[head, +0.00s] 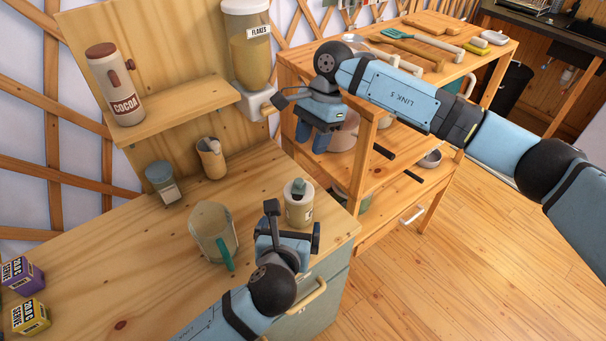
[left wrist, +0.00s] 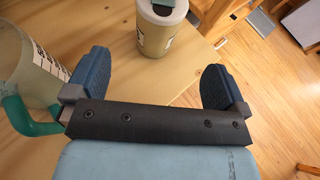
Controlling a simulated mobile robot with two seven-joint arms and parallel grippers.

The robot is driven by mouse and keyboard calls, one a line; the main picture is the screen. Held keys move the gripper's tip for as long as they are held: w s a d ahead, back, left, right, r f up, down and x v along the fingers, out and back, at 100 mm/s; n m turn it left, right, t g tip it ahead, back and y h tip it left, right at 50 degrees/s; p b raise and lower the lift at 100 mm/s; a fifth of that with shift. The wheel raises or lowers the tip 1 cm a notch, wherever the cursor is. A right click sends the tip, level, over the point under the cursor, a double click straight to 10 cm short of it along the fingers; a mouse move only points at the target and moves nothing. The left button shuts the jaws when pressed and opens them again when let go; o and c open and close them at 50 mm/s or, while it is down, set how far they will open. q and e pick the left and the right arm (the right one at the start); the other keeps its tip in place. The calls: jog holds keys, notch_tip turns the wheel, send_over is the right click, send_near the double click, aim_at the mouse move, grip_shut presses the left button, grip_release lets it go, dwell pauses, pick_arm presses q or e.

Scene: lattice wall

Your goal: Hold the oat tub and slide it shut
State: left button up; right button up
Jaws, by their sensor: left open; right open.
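A small cream tub (head: 299,203) with a grey-green top stands upright near the counter's right end; it seems to be the oat tub, though its label is mostly hidden. In the left wrist view the tub (left wrist: 158,32) is ahead, between the lines of the two blue fingers and apart from them. The dark slot and tab on its top are too small to judge how far open it is. My left gripper (head: 287,238) is open and empty, just in front of the tub. My right gripper (head: 313,136) is open and empty, pointing down, above and behind the tub.
A clear measuring jug (head: 212,232) with a teal handle stands close left of my left gripper, also in the left wrist view (left wrist: 30,85). A jar (head: 162,184) and a wooden pitcher (head: 211,158) stand behind. The flakes dispenser (head: 248,50) and wooden cart (head: 390,160) are near my right arm.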

aim_at(297, 206)
pick_arm(q)
jog(key=x, duration=1.2)
jog(key=shift+w+f, duration=0.1)
jog(key=shift+w, duration=0.1)
jog(key=c, duration=1)
jog(key=shift+o, duration=1.2)
jog(key=shift+c, duration=0.6)
